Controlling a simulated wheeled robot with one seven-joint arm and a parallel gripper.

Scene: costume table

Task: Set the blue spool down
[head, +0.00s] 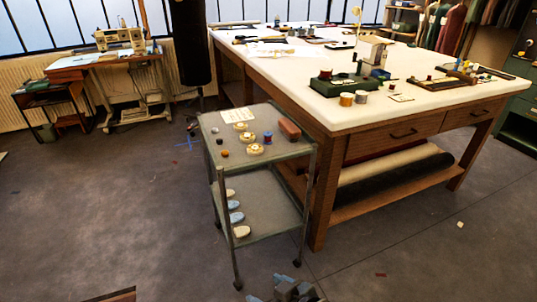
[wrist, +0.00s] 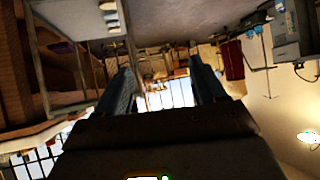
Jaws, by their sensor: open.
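A small blue spool (head: 268,137) stands upright on the top shelf of the grey cart (head: 225,148), beside a reddish-brown block. My gripper (wrist: 162,88) is open in the wrist view, with nothing between its two fingers. In the head view, part of my gripper or arm (head: 284,289) shows at the bottom edge, low in front of the cart and well apart from the spool. The wrist view is turned upside down and does not clearly show the blue spool.
The cart top also holds a brown block (head: 289,129), a white card (head: 238,115) and several small round items. Its lower shelf holds several pale oval pieces (head: 236,217). A large white-topped table (head: 345,118) stands close behind at right. Open floor lies left.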

